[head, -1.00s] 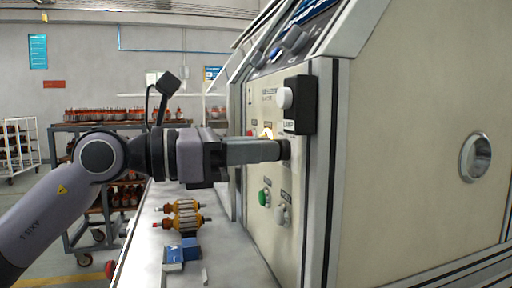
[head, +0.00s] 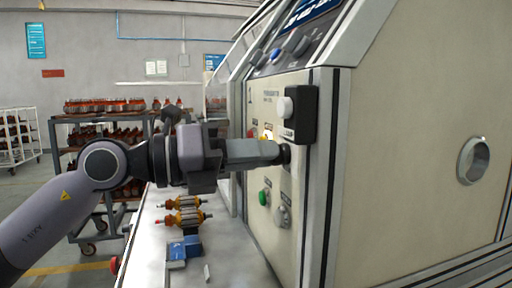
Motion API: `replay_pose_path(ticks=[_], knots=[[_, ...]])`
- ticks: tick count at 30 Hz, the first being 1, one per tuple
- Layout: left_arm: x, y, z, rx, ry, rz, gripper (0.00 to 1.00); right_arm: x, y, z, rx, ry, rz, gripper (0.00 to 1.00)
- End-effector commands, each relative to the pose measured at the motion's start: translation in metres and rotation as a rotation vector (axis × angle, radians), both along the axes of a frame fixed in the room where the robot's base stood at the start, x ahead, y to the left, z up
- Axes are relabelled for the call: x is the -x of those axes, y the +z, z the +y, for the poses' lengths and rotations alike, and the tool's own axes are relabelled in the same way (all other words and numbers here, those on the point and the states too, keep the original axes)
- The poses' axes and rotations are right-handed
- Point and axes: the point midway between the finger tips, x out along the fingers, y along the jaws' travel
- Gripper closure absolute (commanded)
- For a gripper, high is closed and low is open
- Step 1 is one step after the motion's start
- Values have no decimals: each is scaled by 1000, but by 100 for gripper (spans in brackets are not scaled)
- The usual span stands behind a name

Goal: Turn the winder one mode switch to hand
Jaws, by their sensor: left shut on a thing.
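The winder one panel (head: 262,215) is the cream cabinet face marked 1. My left gripper (head: 278,153) reaches in from the left and is shut on the dark mode switch (head: 286,155) on this panel. The fingers hide most of the switch, so I cannot read its position. A lit yellow lamp (head: 267,136) shows just above the fingers. A green button (head: 263,197) and a grey knob (head: 282,215) sit below. My right gripper is not in view.
Orange armatures (head: 187,211) and a blue block (head: 187,248) lie on the white bench (head: 222,262) below. A rack of armatures (head: 90,122) stands behind.

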Motion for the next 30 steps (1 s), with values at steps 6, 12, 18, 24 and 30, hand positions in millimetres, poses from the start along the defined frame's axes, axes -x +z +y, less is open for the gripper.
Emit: replay_pose_path(ticks=[6, 12, 18, 24, 30], knots=[[0, 0, 0, 18, 0, 59, 100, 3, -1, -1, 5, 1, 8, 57], [0, -1, 0, 23, 0, 77, 100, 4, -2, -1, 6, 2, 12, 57], [0, -1, 0, 25, -1, 78, 100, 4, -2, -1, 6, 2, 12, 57], [0, -1, 0, 25, -1, 78, 62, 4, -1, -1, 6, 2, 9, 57], [0, -1, 0, 24, -1, 75, 62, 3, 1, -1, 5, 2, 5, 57]])
